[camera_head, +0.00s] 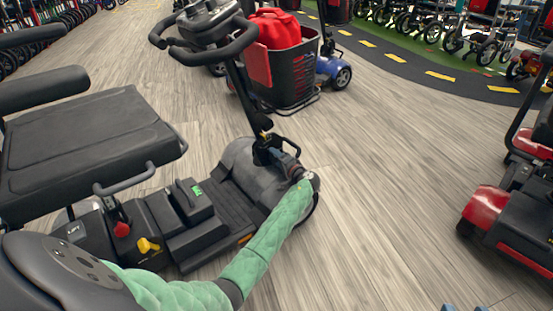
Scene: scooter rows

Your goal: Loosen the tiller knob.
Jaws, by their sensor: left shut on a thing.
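The grey and black mobility scooter (240,165) stands in the middle, its black tiller (241,88) rising from the front to the handlebar (205,35). My left arm, in a green quilted sleeve, reaches in from the bottom left. My left gripper (275,150) is at the foot of the tiller, shut on a small dark part there. This part sits where the tiller knob would be, but the fingers mostly hide it and its shape is too small to make out. My right gripper cannot be made out.
The scooter's padded seat (85,140) is at left. A blue scooter with a black basket (292,78) holding a red bag stands behind. A red scooter (490,208) is at right. Wood floor between them is clear. Small blue bits at the bottom edge are unclear.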

